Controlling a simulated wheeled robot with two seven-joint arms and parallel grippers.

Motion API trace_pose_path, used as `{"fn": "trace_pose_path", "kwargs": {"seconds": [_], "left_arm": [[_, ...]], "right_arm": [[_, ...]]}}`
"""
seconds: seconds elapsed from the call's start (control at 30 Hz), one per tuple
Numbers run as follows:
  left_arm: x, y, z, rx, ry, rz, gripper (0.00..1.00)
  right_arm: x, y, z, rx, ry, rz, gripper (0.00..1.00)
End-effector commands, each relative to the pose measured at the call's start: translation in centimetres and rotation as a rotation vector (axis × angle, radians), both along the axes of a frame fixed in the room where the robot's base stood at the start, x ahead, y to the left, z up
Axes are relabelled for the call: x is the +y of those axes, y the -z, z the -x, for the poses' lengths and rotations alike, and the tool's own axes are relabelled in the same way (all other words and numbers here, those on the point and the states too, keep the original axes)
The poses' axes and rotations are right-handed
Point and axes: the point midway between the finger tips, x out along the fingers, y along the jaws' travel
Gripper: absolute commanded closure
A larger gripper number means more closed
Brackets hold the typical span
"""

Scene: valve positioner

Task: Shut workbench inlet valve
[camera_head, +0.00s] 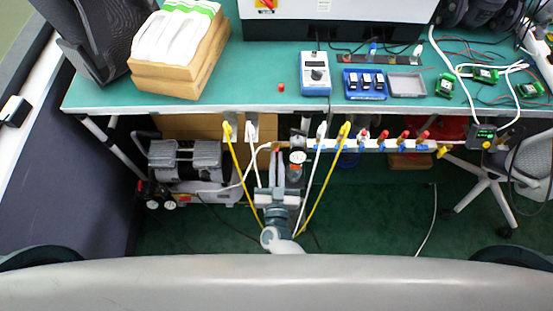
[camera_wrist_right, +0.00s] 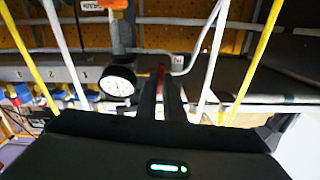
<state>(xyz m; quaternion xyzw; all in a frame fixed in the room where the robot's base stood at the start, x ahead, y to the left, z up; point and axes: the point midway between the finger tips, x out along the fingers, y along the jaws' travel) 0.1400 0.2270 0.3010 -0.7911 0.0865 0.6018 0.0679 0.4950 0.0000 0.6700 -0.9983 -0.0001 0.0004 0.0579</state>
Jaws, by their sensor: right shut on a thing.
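The workbench inlet valve has a red handle (camera_wrist_right: 161,75), which shows in the wrist view between the two dark fingers of my right gripper (camera_wrist_right: 160,100). My right gripper (camera_head: 279,172) also shows below the bench's front edge in the head view, reaching toward the bench. It is shut on the red handle, and the fingers hide much of it. A small piece of the red handle (camera_head: 276,149) shows at the fingertips. A round pressure gauge (camera_head: 297,157) is just to the right; it is also in the wrist view (camera_wrist_right: 118,82). My left gripper is not in view.
A white manifold (camera_head: 375,145) with several red-handled valves runs right of the gauge. Yellow and white hoses (camera_head: 326,180) hang on both sides of my right arm. A compressor (camera_head: 185,160) stands on the floor at left, a chair (camera_head: 490,175) at right. The green bench (camera_head: 250,85) is above.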

Motion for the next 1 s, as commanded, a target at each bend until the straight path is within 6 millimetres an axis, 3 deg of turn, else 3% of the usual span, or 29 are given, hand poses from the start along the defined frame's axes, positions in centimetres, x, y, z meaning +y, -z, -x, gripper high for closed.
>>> {"fn": "trace_pose_path", "kwargs": {"seconds": [0.27, 0.3, 0.37, 0.77, 1.0], "left_arm": [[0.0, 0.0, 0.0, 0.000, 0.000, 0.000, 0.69], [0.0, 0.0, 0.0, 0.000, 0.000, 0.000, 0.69], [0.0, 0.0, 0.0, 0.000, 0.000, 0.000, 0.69], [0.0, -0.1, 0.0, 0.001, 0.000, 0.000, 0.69], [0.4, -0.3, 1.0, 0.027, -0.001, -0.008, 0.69]], "right_arm": [[0.0, 0.2, 0.1, 0.002, 0.000, 0.001, 1.00], [0.0, 0.1, 0.1, 0.002, 0.000, 0.001, 0.87], [0.0, 0.1, 0.1, 0.002, 0.000, 0.000, 0.73], [0.0, 0.0, 0.3, 0.001, 0.000, -0.001, 0.73], [0.0, 0.0, 2.6, 0.003, 0.000, -0.001, 0.73]]}}
